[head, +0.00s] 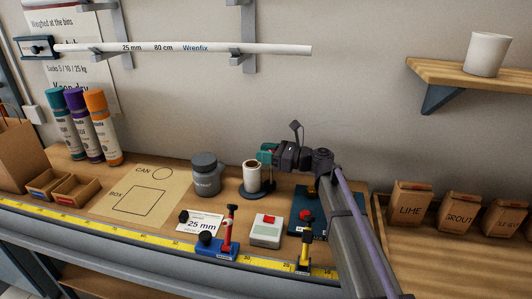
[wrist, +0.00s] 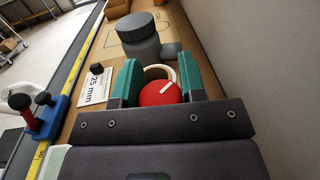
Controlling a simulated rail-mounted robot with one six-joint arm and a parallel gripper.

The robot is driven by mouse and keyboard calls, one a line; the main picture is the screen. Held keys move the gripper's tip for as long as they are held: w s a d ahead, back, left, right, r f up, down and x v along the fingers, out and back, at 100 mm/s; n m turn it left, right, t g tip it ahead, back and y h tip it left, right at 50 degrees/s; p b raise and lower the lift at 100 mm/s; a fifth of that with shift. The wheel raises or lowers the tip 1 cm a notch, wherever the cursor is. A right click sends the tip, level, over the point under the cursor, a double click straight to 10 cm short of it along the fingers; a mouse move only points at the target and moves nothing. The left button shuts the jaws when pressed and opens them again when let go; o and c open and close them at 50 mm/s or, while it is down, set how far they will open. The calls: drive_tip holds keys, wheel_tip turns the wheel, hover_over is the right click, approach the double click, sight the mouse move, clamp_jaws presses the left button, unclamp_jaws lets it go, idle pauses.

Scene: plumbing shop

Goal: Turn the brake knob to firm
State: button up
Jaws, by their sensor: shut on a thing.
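My gripper (head: 266,156) is at the white roll (head: 252,172) on its dark round base (head: 251,192), near the back of the bench. In the wrist view the green fingers of my gripper (wrist: 159,78) stand on both sides of a red round knob (wrist: 156,95) and are shut on it. The knob has a white pointer line slanting to the upper right. The cream rim of the roll (wrist: 157,71) shows just beyond the knob. The knob is hidden in the head view. No firm or other setting marks can be read.
A grey lidded jar (head: 207,177) stands left of the roll. A 25 mm card (head: 200,222), a blue clamp (head: 216,247), a pale box with a red button (head: 265,231) and a dark board (head: 307,202) lie in front. The wall (head: 230,110) is close behind.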

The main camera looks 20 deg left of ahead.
drive_tip(key=shift+s+d+n+g+h, duration=0.15)
drive_tip(key=shift+n+g+h, duration=0.35)
drive_tip(key=shift+n+g, duration=0.8)
drive_tip(key=shift+s+a+n+g+h, duration=0.15)
drive_tip(key=shift+n+g+h, duration=0.5)
drive_tip(key=shift+g, duration=1.05)
drive_tip(key=shift+s+d+n+g+h, duration=0.15)
drive_tip(key=shift+n+g+h, duration=0.2)
drive_tip(key=shift+n+g, duration=1)
drive_tip(key=shift+g, duration=0.35)
drive_tip(key=o, duration=0.9)
drive_tip(key=shift+r, duration=0.1)
wheel_tip(320, 180, up, 10)
drive_tip(key=p, duration=1)
